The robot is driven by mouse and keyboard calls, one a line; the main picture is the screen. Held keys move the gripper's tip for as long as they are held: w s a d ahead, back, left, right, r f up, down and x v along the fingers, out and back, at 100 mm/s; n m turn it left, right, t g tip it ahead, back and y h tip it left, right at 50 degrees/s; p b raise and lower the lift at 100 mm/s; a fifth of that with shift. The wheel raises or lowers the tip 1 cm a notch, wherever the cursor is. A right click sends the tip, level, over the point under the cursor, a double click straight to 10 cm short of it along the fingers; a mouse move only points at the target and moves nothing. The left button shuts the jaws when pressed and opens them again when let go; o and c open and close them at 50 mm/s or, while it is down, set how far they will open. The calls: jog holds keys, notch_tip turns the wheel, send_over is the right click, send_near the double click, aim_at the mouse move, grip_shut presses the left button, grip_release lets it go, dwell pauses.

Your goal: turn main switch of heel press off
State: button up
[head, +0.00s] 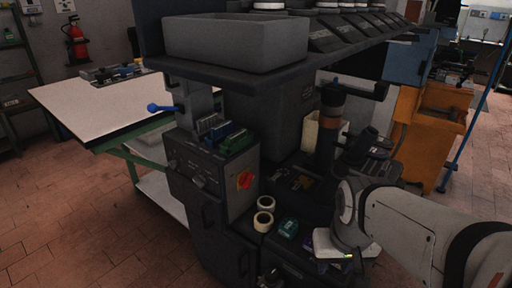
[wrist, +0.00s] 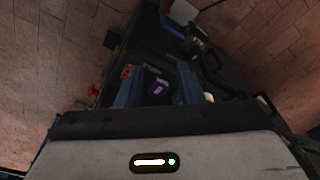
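The heel press is the dark machine in the middle of the head view. A small red shape at the left in the wrist view (wrist: 94,90) looks like this knob. My gripper (wrist: 159,82) is open and empty, its two blue-grey fingers apart. In the head view my wrist is right of the switch, over the press's lower shelf, apart from the switch.
Tape rolls (head: 264,221) and a green item (head: 288,228) lie on the shelf between my wrist and the panel. A grey bin (head: 235,42) sits on top. The floor before the panel is clear.

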jog(key=shift+w, duration=0.1)
jog(key=w+d+f+t, duration=0.15)
jog(key=w+t, duration=0.25)
jog(key=w, duration=0.7)
jog(key=w+d+f+t, duration=0.1)
jog(key=w+d+t, duration=0.15)
jog(key=w, duration=0.85)
jog(key=n+t+y+b, duration=0.2)
jog(key=t+y, duration=0.1)
jog(key=y, duration=1.1)
send_near(248, 181)
jog(key=w, duration=0.1)
jog(key=x, duration=0.8)
jog(key=shift+f, duration=0.3)
jog(key=shift+s+a, duration=0.1)
jog(key=shift+a, duration=0.05)
jog(key=shift+c, duration=0.4)
grip_shut()
